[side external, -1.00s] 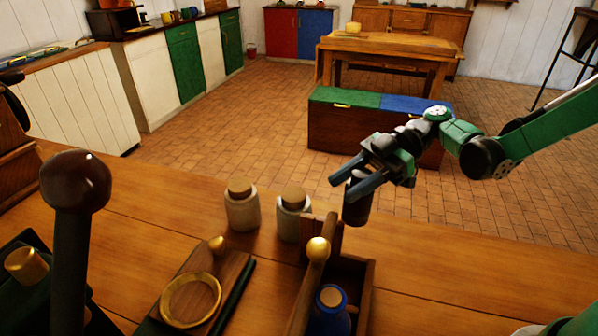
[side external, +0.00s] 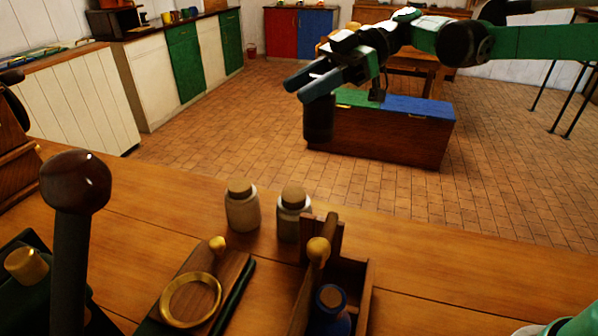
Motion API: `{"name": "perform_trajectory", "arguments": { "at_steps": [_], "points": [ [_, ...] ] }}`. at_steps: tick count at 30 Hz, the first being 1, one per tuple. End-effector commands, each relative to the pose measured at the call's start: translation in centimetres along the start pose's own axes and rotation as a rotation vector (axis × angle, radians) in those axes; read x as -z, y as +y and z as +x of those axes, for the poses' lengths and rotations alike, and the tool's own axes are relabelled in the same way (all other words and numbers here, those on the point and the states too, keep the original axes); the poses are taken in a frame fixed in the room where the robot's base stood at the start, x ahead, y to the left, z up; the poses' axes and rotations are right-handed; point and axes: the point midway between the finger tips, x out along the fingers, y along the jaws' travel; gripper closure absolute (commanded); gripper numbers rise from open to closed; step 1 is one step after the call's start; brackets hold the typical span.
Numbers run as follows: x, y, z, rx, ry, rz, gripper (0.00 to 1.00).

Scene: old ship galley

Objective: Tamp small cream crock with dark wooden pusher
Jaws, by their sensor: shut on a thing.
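My gripper (side external: 303,87) is high above the far side of the wooden counter. It is shut on a dark cylinder, which looks like the dark wooden pusher (side external: 318,120). The pusher hangs roughly upright below the fingers, and its upper part is hidden by them. Two small cream crocks with brown wooden tops stand upright on the counter, a left one (side external: 242,213) and a right one (side external: 291,223). I cannot tell which of them is the task's crock. In the picture, the pusher is above the right crock and apart from both.
A wooden caddy (side external: 362,300) with a brass-knobbed handle holds a blue jar (side external: 331,318) right of the crocks. A brass ring (side external: 190,300) lies on a wooden board at front left. A dark knobbed lever (side external: 75,182) rises at the left.

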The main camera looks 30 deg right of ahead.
Motion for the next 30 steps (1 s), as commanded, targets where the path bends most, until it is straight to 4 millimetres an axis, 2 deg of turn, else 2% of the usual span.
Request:
{"name": "perform_trajectory", "arguments": {
  "at_steps": [3, 6, 12, 20, 30],
  "points": [
    [0.1, 3.1, 3.3, 0.006, 0.000, -0.002, 1.00],
    [0.1, 5.0, 6.0, 0.005, 0.001, -0.002, 1.00],
    [-0.2, 7.1, 10.1, 0.002, 0.004, -0.001, 1.00],
    [-1.0, 7.6, 11.8, -0.001, 0.006, 0.001, 1.00],
    [-4.2, 7.6, 12.8, -0.001, 0.006, 0.001, 1.00]
  ]
}}
